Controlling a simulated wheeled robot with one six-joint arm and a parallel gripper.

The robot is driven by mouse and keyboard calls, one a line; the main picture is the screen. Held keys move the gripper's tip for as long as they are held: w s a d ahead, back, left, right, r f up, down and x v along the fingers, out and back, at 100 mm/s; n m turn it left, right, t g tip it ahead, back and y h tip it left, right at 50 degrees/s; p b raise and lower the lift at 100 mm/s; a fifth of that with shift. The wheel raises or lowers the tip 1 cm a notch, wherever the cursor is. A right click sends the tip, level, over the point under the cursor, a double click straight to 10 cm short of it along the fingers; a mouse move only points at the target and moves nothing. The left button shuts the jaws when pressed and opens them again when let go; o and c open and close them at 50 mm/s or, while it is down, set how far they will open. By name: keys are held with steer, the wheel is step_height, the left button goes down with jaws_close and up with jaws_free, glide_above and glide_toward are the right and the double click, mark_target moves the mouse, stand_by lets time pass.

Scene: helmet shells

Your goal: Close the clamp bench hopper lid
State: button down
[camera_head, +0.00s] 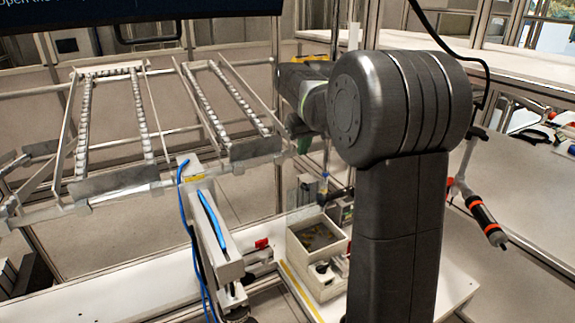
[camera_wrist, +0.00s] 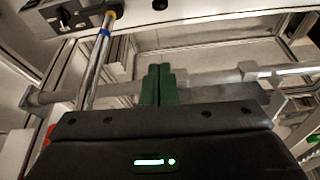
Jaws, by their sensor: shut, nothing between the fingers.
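A beige box (camera_head: 334,283) with an open-looking top stands on the white bench, left of my arm in the camera_head view. It may be the hopper, and I cannot make out a separate lid. Part of its right side is hidden behind my arm. My gripper's green fingers (camera_wrist: 158,84) are pressed together and empty in the camera_wrist view, in front of a grey rail. In the camera_head view my gripper (camera_head: 297,130) is small and partly hidden by my arm, above and apart from the box.
Two sloped roller racks (camera_head: 105,130) stand at the left. A grey rail (camera_wrist: 110,92) runs across behind my fingers, with a metal rod (camera_wrist: 97,60) at left. A post with a blue handle (camera_head: 212,220) stands left of the box. A black-and-orange tool (camera_head: 487,222) hangs at right.

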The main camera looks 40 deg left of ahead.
steer(key=p, duration=0.2)
glide_above(304, 200)
steer(key=w+a, duration=0.2)
steer(key=w, duration=0.1)
steer(key=shift+f, duration=4.65)
steer(key=shift+a, duration=0.1)
